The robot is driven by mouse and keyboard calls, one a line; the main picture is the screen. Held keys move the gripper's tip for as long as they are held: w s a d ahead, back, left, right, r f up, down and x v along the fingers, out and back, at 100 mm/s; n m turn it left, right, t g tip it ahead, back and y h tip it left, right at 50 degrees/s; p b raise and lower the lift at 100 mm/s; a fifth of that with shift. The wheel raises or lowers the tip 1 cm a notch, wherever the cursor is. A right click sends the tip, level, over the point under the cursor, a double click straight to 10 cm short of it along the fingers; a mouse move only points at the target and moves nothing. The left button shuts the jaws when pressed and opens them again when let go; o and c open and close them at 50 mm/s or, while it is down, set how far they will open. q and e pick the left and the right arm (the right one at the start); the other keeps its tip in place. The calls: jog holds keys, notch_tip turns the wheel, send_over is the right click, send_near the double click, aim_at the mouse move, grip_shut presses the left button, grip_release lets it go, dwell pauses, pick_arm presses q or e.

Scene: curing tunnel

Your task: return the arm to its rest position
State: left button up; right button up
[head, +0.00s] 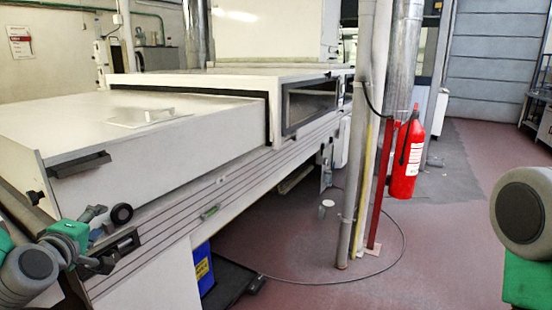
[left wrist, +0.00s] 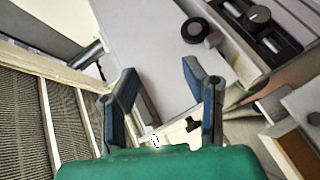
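My left gripper (head: 103,240) is at the lower left of the head view, in front of the near end of the long white machine (head: 190,125). In the left wrist view my left gripper (left wrist: 160,78) has its two dark fingers well apart, with nothing between them. A pale machine surface shows beyond the fingers; whether they touch it I cannot tell. Part of my right arm shows at the right edge of the head view, a grey joint and a green section. My right gripper is out of the picture.
A black round knob (left wrist: 195,30) and a dark control panel (left wrist: 262,18) are close beyond the left fingers. A red fire extinguisher (head: 407,160) hangs beside vertical pipes (head: 358,150). A cable lies on the reddish floor (head: 440,240), which is mostly open at the right.

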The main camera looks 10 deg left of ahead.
pick_arm(q)
jog(key=s+d+f+m+g+h, duration=0.2)
jog(key=s+d+f+m+g, duration=0.3)
jog(key=f, duration=0.6)
jog(key=s+d+f+m+g+h, duration=0.2)
jog(key=s+d+f+m, duration=0.35)
jog(key=f, duration=0.55)
jog(key=s+d+f+m+g, duration=0.3)
jog(key=s+f, duration=0.2)
jog(key=s, duration=0.5)
jog(key=s+d+f+m+g, duration=0.2)
jog(key=s+f+m+g, duration=0.2)
jog(key=s, duration=0.6)
notch_tip(320, 180, down, 2)
jog(key=shift+s+d+f+b, duration=0.1)
jog(key=shift+s+d+b, duration=0.3)
jog(key=shift+b, duration=0.05)
jog(key=shift+w, duration=0.1)
